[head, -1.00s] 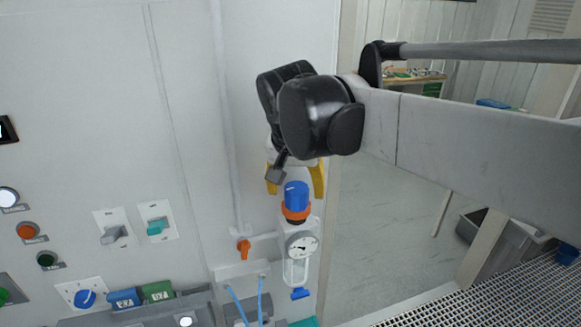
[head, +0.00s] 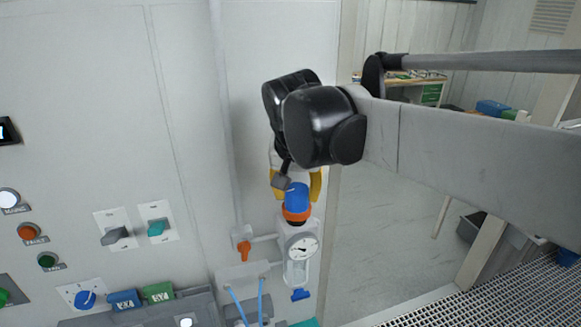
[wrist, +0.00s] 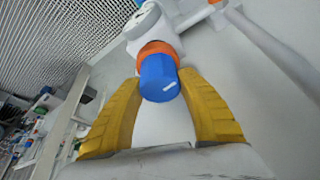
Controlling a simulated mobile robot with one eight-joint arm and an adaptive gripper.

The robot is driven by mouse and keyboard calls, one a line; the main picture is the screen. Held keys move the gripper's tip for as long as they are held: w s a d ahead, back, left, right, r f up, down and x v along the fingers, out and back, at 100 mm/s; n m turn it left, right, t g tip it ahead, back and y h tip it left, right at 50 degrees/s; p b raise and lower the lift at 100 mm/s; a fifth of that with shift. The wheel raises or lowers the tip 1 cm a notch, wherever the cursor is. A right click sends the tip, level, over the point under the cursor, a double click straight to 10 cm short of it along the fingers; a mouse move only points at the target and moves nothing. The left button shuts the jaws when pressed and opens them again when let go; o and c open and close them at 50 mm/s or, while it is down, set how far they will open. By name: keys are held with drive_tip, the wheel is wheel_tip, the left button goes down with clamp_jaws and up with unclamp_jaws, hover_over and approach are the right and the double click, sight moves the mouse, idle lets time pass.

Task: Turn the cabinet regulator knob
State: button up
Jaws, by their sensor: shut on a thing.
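The regulator knob (head: 297,196) is a blue cap above an orange ring, on top of the pressure regulator (head: 298,268) with its round gauge on the cabinet wall. In the wrist view the blue knob (wrist: 158,78) has a white mark on its end face. My gripper (head: 297,188) comes from above and its yellow fingers lie on either side of the knob. In the wrist view the fingertips of my gripper (wrist: 160,80) close on the knob's two sides. The gripper is shut on the knob.
An orange valve handle (head: 244,250) and pipes sit just left of the regulator. Blue hoses (head: 261,297) hang below. Switches (head: 156,228) and buttons are further left on the panel. A metal grating (head: 470,305) lies at the lower right.

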drive_tip(key=shift+n+y, duration=1)
drive_tip(key=shift+n, duration=1.7)
drive_tip(key=o, duration=1.2)
drive_tip(key=v, duration=1.2)
drive_tip(key=shift+d, duration=0.1)
drive_tip(key=shift+w, duration=0.1)
